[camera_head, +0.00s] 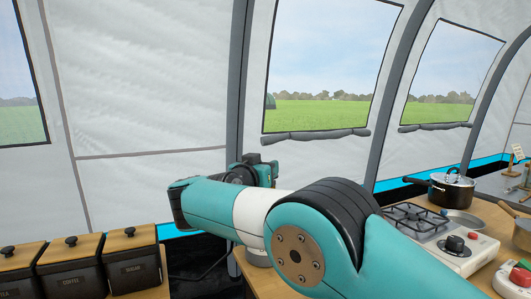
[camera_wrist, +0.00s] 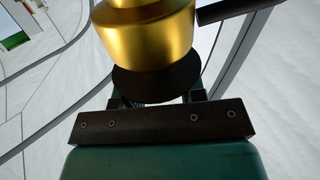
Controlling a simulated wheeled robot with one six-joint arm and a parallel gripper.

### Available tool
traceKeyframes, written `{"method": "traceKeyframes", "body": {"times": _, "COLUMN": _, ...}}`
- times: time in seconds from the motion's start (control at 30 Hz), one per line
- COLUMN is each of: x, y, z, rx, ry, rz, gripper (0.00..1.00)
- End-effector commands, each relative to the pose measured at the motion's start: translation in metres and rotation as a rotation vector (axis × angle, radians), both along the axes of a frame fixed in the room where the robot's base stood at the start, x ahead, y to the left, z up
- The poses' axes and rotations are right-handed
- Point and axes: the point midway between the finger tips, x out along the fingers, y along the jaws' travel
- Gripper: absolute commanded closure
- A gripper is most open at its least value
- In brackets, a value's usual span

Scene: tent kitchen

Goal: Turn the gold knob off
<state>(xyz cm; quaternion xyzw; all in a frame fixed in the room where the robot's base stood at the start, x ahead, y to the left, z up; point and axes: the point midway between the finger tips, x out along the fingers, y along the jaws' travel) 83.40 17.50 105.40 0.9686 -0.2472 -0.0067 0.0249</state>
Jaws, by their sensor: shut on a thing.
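The gold knob (camera_wrist: 145,42) fills the top middle of the wrist view, shiny, with a wide round body above a dark round part (camera_wrist: 152,86). My gripper (camera_wrist: 156,97) is shut on it, with short dark fingers on both sides of the dark part. The exact contact is partly hidden. In the head view my gripper end (camera_head: 255,172) shows small behind my teal arm, near the tent wall. I cannot make out the gold knob in the head view.
A stove (camera_head: 445,237) with a black knob (camera_head: 455,243) stands on the wooden counter at right, with a lidded pot (camera_head: 452,188) behind. Black canisters (camera_head: 75,268) with wooden lids stand at lower left. A dark bar (camera_wrist: 235,10) extends right of the gold knob.

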Motion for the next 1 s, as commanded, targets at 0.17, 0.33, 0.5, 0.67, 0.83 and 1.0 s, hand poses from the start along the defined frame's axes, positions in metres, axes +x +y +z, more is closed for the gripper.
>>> {"method": "traceKeyframes", "body": {"times": 0.17, "x": 0.0006, "y": -0.0018, "z": 0.0038, "rx": -0.002, "ry": 0.000, "rz": -0.057, "gripper": 0.86}}
{"method": "traceKeyframes", "body": {"times": 0.33, "x": 0.0006, "y": -0.0027, "z": 0.0018, "rx": -0.002, "ry": 0.000, "rz": -0.089, "gripper": 0.86}}
{"method": "traceKeyframes", "body": {"times": 0.5, "x": 0.0007, "y": -0.0032, "z": 0.0006, "rx": -0.002, "ry": -0.001, "rz": -0.103, "gripper": 0.86}}
{"method": "traceKeyframes", "body": {"times": 0.67, "x": 0.0006, "y": -0.0037, "z": -0.0002, "rx": -0.003, "ry": 0.000, "rz": -0.107, "gripper": 0.86}}
{"method": "traceKeyframes", "body": {"times": 0.83, "x": 0.0006, "y": -0.0039, "z": -0.0002, "rx": -0.003, "ry": 0.000, "rz": -0.107, "gripper": 0.86}}
{"method": "traceKeyframes", "body": {"times": 1.0, "x": 0.0006, "y": -0.0035, "z": -0.0003, "rx": -0.003, "ry": 0.000, "rz": -0.107, "gripper": 0.40}}
